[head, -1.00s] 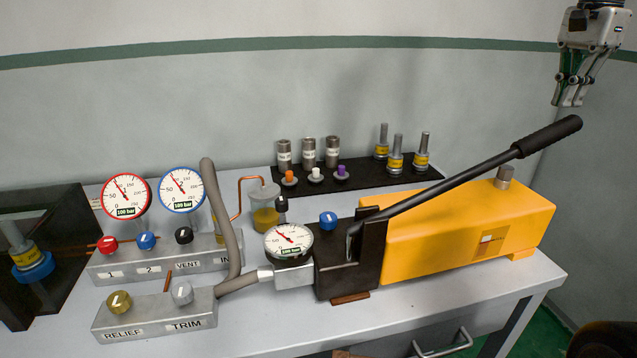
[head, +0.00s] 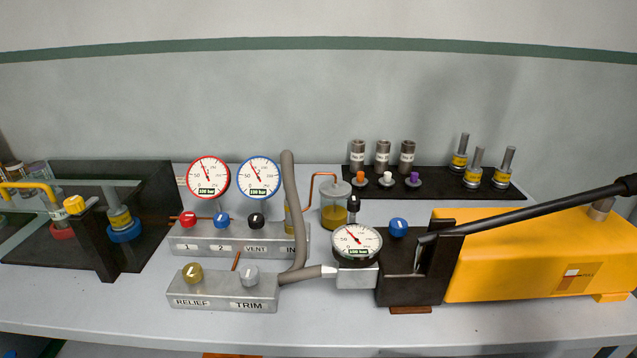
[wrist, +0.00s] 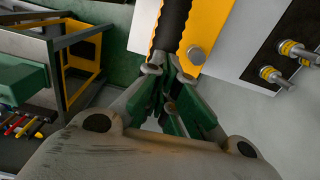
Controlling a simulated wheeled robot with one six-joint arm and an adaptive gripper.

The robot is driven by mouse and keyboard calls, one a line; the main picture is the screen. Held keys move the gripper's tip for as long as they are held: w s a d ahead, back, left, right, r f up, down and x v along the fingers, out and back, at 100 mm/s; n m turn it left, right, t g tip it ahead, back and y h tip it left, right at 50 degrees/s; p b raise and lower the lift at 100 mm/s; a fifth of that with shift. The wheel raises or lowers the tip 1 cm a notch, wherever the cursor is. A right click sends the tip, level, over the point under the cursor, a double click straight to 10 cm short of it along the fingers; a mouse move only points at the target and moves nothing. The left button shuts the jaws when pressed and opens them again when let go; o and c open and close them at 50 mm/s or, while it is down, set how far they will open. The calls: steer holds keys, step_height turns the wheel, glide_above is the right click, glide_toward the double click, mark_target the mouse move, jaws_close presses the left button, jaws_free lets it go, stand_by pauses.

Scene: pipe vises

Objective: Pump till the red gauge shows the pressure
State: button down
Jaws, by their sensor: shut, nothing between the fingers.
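The red gauge (head: 208,178) stands upright on the manifold, beside the blue gauge (head: 259,177); both carry green 100 bar labels. Their thin needles point up and left; exact readings are too small to tell. The pump gauge (head: 357,241) has a similarly tilted needle. The yellow pump (head: 530,260) has a black lever (head: 530,213) slanting up to the right, its end cut off by the frame. In the wrist view, my gripper (wrist: 170,73) is shut and empty, with the lever's black grip (wrist: 174,22) just beyond its fingertips. Whether they touch is unclear.
Front knobs are the relief knob (head: 192,272) and trim knob (head: 249,274). A hose (head: 292,220) arches behind them. A black rack (head: 440,184) holds several fittings at the back. A clear-shielded black stand (head: 105,235) is at left. The wrist view shows a yellow-framed cart (wrist: 80,62).

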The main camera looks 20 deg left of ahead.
steer(key=shift+w+d+f, duration=0.1)
steer(key=shift+d+f, duration=0.15)
steer(key=shift+f, duration=0.6)
steer(key=shift+w+d+f, duration=0.1)
steer(key=shift+d+f, duration=0.1)
steer(key=shift+f, duration=0.6)
steer(key=f, duration=0.2)
steer(key=d+f, duration=0.1)
steer(key=f, duration=0.1)
steer(key=shift+w+f, duration=0.15)
steer(key=shift+f, duration=0.15)
steer(key=shift+d+f, duration=0.15)
steer(key=shift+f, duration=2.2)
